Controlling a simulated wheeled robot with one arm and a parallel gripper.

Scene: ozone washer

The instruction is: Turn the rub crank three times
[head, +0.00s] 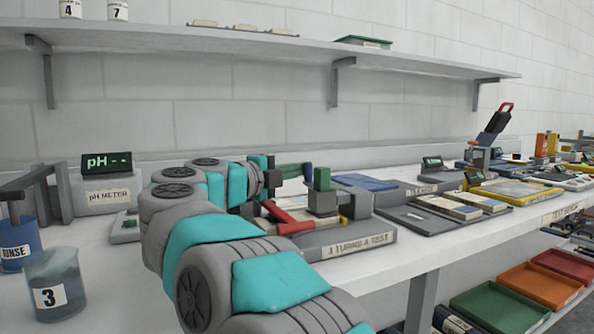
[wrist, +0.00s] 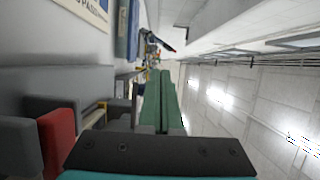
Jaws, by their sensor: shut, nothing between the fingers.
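The rub device (head: 345,240) is a grey base labelled "3 TURNS A TEST" on the bench. A red bar (head: 282,218), which looks like its crank, lies low on its near-left side. A grey upright with a green block (head: 322,179) on top stands on the base. My gripper (head: 296,169) is above the base, its green fingers pointing right towards the green block; contact cannot be told. In the wrist view the fingers (wrist: 160,95) are shut together and empty. A red part (wrist: 58,140) shows beside them at the left, apart from them. My arm hides the device's left side.
A pH meter (head: 107,176) and a beaker marked 3 (head: 54,285) stand left of my arm. A wall shelf (head: 250,44) runs above.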

